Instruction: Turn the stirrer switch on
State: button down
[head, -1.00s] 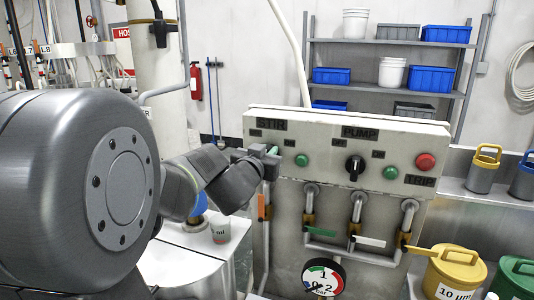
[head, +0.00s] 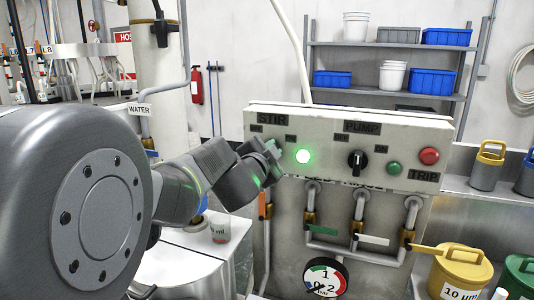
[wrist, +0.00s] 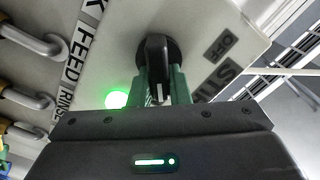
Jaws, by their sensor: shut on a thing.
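The control panel (head: 330,120) carries a STIR label at its upper left. In the wrist view the stirrer switch (wrist: 156,55), a black rotary knob, sits between the green fingers of my gripper (wrist: 160,88), which is shut on it. In the head view my gripper (head: 274,150) covers the switch. The round lamp (head: 303,156) beside the stirrer switch glows bright green. It also shows lit in the wrist view (wrist: 117,99).
To the right are the black pump switch (head: 357,160), an unlit green lamp (head: 394,168) and a red trip button (head: 429,156). Pipes with valve levers (head: 373,239) and a gauge (head: 325,278) are below. A yellow can (head: 458,268) stands at the lower right.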

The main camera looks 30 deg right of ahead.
jog(key=shift+f+m, duration=0.15)
jog(key=shift+m, duration=0.65)
jog(key=c, duration=1.4)
grip_release()
jog(key=shift+o, duration=0.2)
jog(key=shift+s, duration=0.1)
jog(key=p+v, duration=0.2)
jog(key=v, duration=1.1)
jog(key=shift+a, duration=0.35)
